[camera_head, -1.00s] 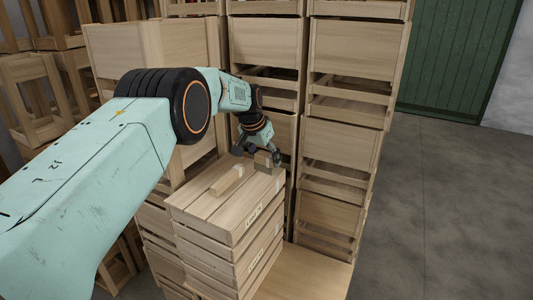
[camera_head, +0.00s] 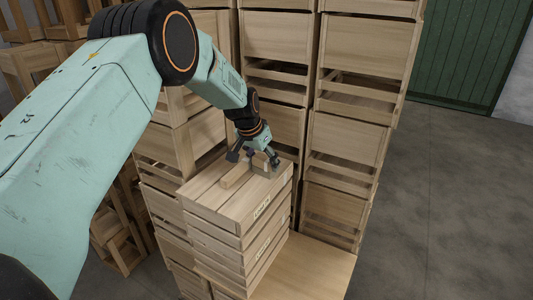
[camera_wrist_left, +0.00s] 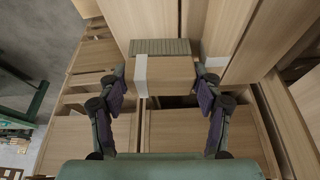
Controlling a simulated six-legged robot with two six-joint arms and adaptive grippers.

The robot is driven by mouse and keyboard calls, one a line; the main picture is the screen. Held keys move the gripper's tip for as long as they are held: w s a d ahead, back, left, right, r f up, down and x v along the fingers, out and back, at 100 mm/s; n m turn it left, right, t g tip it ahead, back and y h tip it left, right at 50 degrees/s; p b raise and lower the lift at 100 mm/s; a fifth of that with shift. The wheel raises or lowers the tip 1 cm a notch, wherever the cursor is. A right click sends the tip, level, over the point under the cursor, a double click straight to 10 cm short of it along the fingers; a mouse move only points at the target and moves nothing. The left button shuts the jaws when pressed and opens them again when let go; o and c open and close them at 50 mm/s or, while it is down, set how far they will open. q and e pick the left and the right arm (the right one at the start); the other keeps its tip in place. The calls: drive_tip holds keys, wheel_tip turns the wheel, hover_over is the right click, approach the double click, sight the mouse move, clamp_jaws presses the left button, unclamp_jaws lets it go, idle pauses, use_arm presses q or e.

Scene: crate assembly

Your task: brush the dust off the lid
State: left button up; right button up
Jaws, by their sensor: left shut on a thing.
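My left gripper (camera_head: 260,158) is at the far right part of the lid (camera_head: 212,203), which tops a stack of slatted wooden crates. In the left wrist view its two fingers (camera_wrist_left: 165,85) are closed on the ends of a wooden brush block (camera_wrist_left: 172,76) with a pale stripe. A grey-green ribbed bristle strip (camera_wrist_left: 160,46) shows along its far side. In the head view the brush (camera_head: 262,168) is low over the lid; I cannot tell whether the bristles touch it. No dust can be made out. My right gripper is not in view.
A wooden bar (camera_head: 238,173) lies across the lid beside the brush. Tall crate stacks (camera_head: 275,80) stand close behind. A low wooden surface (camera_head: 310,270) is at the lower right. Open grey floor (camera_head: 440,200) lies further right, before a green door (camera_head: 470,55).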

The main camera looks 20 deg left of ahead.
use_arm(q)
drive_tip(key=shift+s+p, duration=0.45)
drive_tip(key=shift+s, duration=0.45)
drive_tip(key=shift+s+a, duration=0.2)
drive_tip(key=shift+s, duration=0.8)
drive_tip(key=shift+s+f, duration=0.1)
drive_tip(key=shift+s, duration=0.75)
drive_tip(key=shift+s+a, duration=0.2)
drive_tip(key=shift+s, duration=1.75)
drive_tip(key=shift+s+a, duration=0.15)
drive_tip(key=shift+s, duration=1.5)
drive_tip(key=shift+s+a, duration=0.1)
drive_tip(key=shift+s, duration=0.85)
drive_tip(key=b, duration=0.2)
drive_tip(key=shift+s+a+f+b, duration=0.1)
drive_tip(key=shift+s+b, duration=0.2)
drive_tip(key=s+b, duration=0.2)
drive_tip(key=shift+a+b, duration=0.1)
drive_tip(key=shift+b, duration=0.2)
drive_tip(key=shift+s+b, duration=0.25)
drive_tip(key=shift+b, duration=0.3)
